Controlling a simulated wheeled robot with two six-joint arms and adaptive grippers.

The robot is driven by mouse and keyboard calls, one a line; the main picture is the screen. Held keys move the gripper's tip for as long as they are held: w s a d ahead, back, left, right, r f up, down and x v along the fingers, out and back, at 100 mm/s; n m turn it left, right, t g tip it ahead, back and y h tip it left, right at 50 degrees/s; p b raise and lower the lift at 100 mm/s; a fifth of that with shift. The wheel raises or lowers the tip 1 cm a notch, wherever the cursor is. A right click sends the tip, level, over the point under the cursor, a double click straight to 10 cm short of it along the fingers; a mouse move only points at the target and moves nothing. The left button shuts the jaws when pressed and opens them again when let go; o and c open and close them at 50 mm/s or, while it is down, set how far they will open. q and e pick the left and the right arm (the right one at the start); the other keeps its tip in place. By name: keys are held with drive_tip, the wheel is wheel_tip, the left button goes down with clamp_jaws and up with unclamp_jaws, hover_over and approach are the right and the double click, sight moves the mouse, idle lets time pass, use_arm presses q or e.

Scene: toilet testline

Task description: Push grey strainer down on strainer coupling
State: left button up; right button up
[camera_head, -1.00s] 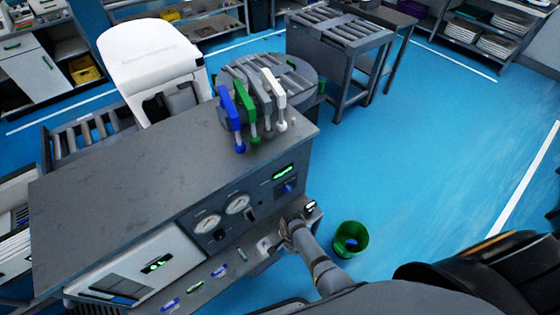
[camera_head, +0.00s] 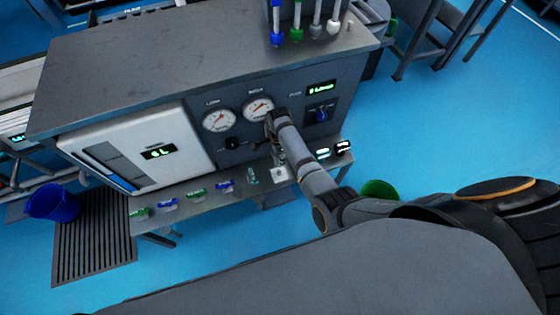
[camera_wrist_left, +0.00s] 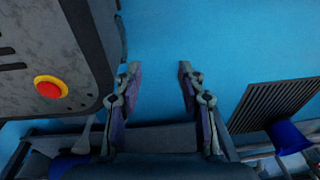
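My right arm reaches over the bench front in the head view, and its gripper (camera_head: 278,158) points down above a small pale block (camera_head: 280,174) on the narrow front shelf (camera_head: 225,203). The gripper is small and partly hidden by the arm, so I cannot tell if it is open or holds anything. A small grey-green piece (camera_head: 252,175) stands just left of it. I cannot clearly identify the grey strainer or the strainer coupling. My left gripper (camera_wrist_left: 157,70) is open and empty over blue floor in the left wrist view; the head view does not show it.
The bench (camera_head: 160,60) has gauges (camera_head: 219,119), a knob panel (camera_head: 321,113) and a white panel (camera_head: 150,150). Several blue and green parts lie along the shelf. A blue bucket (camera_head: 54,203) stands left, a green bin (camera_head: 380,190) right. A red button (camera_wrist_left: 50,87) shows near my left gripper.

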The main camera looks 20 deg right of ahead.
drive_tip(key=shift+f, duration=0.25)
wheel_tip(320, 180, down, 2)
drive_tip(key=b, duration=0.3)
drive_tip(key=shift+f, duration=0.25)
drive_tip(key=shift+f+b, duration=0.35)
drive_tip(key=shift+b, duration=0.25)
wheel_tip(320, 180, down, 2)
drive_tip(key=shift+b, duration=1.2)
drive_tip(key=shift+f+b, duration=0.25)
drive_tip(key=shift+b, duration=0.1)
use_arm(q)
drive_tip(key=w+f, duration=0.4)
drive_tip(key=w, duration=0.2)
drive_tip(key=shift+f, duration=0.2)
use_arm(e)
drive_tip(key=shift+f, duration=0.1)
use_arm(q)
drive_tip(key=shift+r, duration=0.2)
drive_tip(key=shift+r, duration=0.15)
